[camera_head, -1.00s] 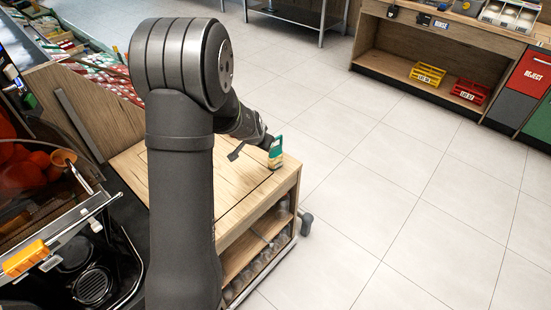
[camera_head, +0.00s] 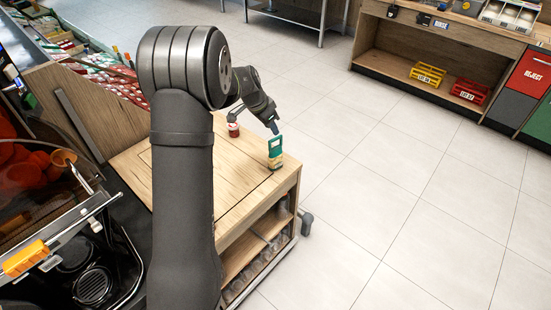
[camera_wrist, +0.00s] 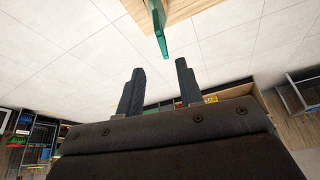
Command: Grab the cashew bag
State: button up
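The cashew bag, a green and cream pouch (camera_head: 276,152), stands upright near the right corner of the wooden table (camera_head: 225,175). My gripper (camera_head: 275,128) is just above the bag's top edge in the head view. In the wrist view, the bag (camera_wrist: 161,34) shows nearly edge-on, its green end pointing into the space between my two dark fingers (camera_wrist: 160,85). The fingers are spread apart with nothing between them. The bag lies beyond the fingertips and appears apart from them.
A small red and white jar (camera_head: 233,129) stands on the table's far side, left of the bag. The juicer machine (camera_head: 95,280) is at lower left. A shelf with a yellow crate (camera_head: 427,75) and a red crate (camera_head: 470,92) is far off. Open tiled floor lies to the right.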

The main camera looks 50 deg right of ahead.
aim_at(275, 138)
jog(key=x, duration=0.5)
jog(key=shift+w+a+x, duration=0.1)
jog(key=shift+x, duration=1.2)
jog(key=shift+w+a+x, duration=0.1)
jog(key=shift+x, duration=1.2)
jog(key=shift+w, duration=0.1)
grip_shut()
